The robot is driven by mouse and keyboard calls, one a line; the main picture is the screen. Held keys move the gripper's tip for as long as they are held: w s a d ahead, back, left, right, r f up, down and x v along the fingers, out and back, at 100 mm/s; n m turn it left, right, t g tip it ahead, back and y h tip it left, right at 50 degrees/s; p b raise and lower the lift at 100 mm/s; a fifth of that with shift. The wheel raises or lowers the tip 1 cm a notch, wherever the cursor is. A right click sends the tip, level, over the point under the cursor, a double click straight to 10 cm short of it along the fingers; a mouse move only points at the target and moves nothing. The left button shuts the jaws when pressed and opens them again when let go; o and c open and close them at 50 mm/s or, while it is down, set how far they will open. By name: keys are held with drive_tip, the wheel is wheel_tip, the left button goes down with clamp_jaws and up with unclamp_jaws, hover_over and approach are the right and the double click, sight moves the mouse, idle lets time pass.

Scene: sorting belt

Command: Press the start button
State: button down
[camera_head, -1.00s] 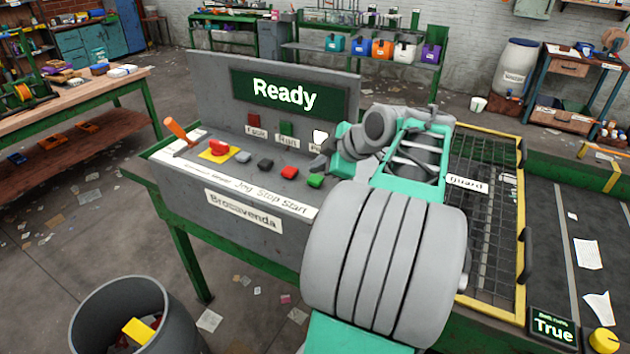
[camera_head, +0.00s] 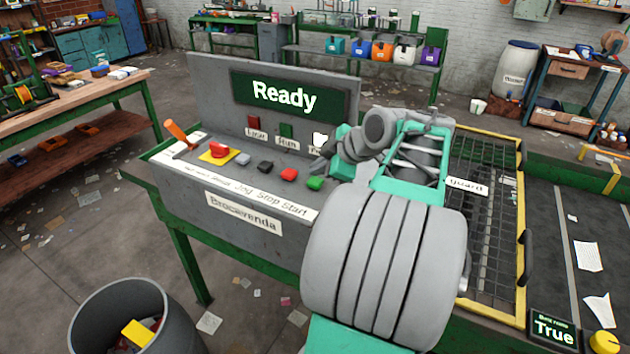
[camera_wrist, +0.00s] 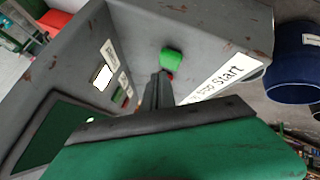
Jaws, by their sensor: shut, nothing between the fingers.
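The green start button (camera_head: 314,183) sits at the right end of the row of buttons on the grey console (camera_head: 243,208), above the word "Start". It also shows in the wrist view (camera_wrist: 171,58), just beyond the fingertips. My gripper (camera_wrist: 162,76) is shut and empty, with its fingers pointing toward the button. In the head view my gripper (camera_head: 319,164) is small and partly hidden by my arm, above and close to the button. I cannot tell whether the fingertips touch it. The console screen (camera_head: 289,96) reads "Ready".
A red button (camera_head: 288,174), a black button (camera_head: 265,167) and a grey button (camera_head: 242,158) lie left of the green one. A red knob on a yellow plate (camera_head: 220,154) and an orange lever (camera_head: 180,135) stand farther left. A mesh guard (camera_head: 484,220) is at right.

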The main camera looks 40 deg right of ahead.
sight(318, 182)
idle(0.7)
drive_tip(key=shift+f+b, duration=0.45)
drive_tip(key=shift+b, duration=0.2)
drive_tip(key=shift+f+b, duration=0.5)
drive_tip(key=shift+b, duration=0.05)
idle(0.4)
drive_tip(key=shift+r+p, duration=0.55)
drive_tip(key=shift+r, duration=0.4)
wheel_tip(318, 182, up, 5)
drive_tip(key=p, duration=0.3)
drive_tip(key=shift+p, duration=0.3)
idle(0.4)
